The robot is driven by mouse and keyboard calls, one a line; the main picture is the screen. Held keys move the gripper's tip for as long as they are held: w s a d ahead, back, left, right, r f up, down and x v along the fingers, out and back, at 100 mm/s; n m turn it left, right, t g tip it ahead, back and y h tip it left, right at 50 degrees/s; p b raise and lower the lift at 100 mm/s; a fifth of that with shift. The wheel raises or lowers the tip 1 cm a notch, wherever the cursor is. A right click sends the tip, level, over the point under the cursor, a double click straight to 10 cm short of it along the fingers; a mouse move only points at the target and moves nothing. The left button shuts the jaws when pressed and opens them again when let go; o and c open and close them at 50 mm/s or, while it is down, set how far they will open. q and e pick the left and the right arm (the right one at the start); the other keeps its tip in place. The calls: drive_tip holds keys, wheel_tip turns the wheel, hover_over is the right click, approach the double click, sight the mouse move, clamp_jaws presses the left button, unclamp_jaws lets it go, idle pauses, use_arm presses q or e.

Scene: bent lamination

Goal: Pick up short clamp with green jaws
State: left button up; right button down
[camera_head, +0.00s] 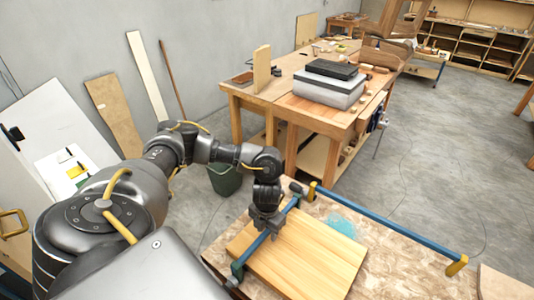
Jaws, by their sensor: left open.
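The short clamp (251,249) has a blue bar and a dark green jaw at its near end. It lies slantwise across the left part of a light wooden board (320,262). Its far end, with a dark handle, is up near the board's far edge. My left gripper (266,226) points down at the middle of the clamp's bar, with its fingers open. It covers part of the bar, and I cannot tell whether the fingers touch it. My right gripper is not in view.
A long blue clamp with yellow jaws (385,221) lies to the right on the worktable (400,275). A light-blue patch (341,224) is beside the board. A workbench (310,112) with a grey case (328,90) stands behind, and a green bin (224,180) is on the floor.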

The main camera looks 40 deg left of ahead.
use_arm(q)
drive_tip(key=shift+f, duration=0.2)
clamp_jaws()
drive_tip(key=shift+r, duration=0.15)
